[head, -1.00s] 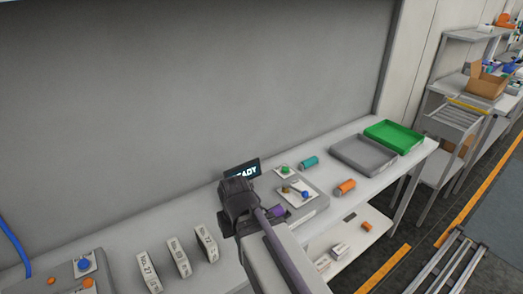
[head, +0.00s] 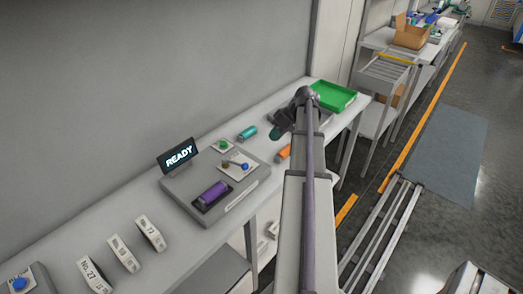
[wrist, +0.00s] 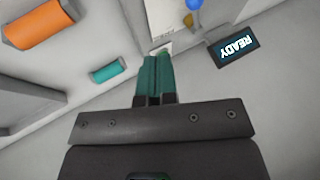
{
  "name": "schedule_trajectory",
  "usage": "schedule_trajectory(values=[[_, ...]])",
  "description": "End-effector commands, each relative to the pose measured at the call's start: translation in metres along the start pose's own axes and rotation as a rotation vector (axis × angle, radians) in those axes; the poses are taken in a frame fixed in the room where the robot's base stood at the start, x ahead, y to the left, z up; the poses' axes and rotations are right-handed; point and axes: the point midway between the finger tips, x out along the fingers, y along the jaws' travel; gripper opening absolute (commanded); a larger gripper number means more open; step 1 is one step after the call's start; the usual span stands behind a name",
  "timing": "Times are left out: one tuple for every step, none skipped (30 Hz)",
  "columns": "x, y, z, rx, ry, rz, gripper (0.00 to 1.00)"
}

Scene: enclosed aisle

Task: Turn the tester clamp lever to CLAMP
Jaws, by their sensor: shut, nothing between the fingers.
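The tester (head: 180,194) is a grey box on the bench in the head view, with a dark display (head: 178,155) reading READY. A purple cylinder (head: 211,195) lies in its recess. The clamp lever (head: 244,166) has a blue knob and sits on a white plate on the tester's top; its labels are too small to read. In the wrist view the blue knob (wrist: 194,4) is cut by the top edge, and the display (wrist: 234,48) is at right. My gripper (wrist: 162,54) has teal fingers, shut and empty. In the head view my gripper (head: 277,133) is right of the tester, apart from the lever.
A green button (head: 223,145) is behind the lever. A teal cylinder (head: 248,132) and an orange cylinder (head: 284,152) lie right of the tester. A green tray (head: 348,101) stands farther right, beside a grey tray partly hidden by my arm. White labelled blocks (head: 122,254) stand at left.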

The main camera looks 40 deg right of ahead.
Motion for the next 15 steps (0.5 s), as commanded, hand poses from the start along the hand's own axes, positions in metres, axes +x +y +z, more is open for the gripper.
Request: schedule_trajectory(values=[[0.012, 0.002, 0.003, 0.000, -0.001, 0.000, 0.00], [0.017, 0.003, 0.003, 0.000, -0.001, 0.000, 0.00], [0.025, 0.003, 0.004, 0.000, -0.001, 0.000, 0.00], [0.032, 0.003, 0.004, -0.001, -0.001, 0.000, 0.00], [0.039, 0.004, 0.004, -0.001, -0.001, 0.000, 0.00], [0.049, 0.004, 0.005, -0.001, -0.001, 0.000, 0.00], [0.056, 0.004, 0.005, 0.000, -0.001, 0.001, 0.00], [0.062, 0.004, 0.005, 0.000, -0.001, 0.000, 0.00], [0.071, 0.004, 0.005, 0.000, -0.002, 0.000, 0.00], [0.078, 0.004, 0.005, -0.001, -0.002, 0.000, 0.00], [0.085, 0.004, 0.005, -0.001, -0.002, 0.000, 0.00], [0.093, 0.004, 0.005, 0.000, -0.002, 0.001, 0.00], [0.099, 0.004, 0.005, 0.001, -0.002, 0.001, 0.00], [0.105, 0.004, 0.005, 0.001, -0.002, 0.001, 0.00], [0.104, -0.008, 0.003, 0.000, -0.002, 0.001, 0.00]])
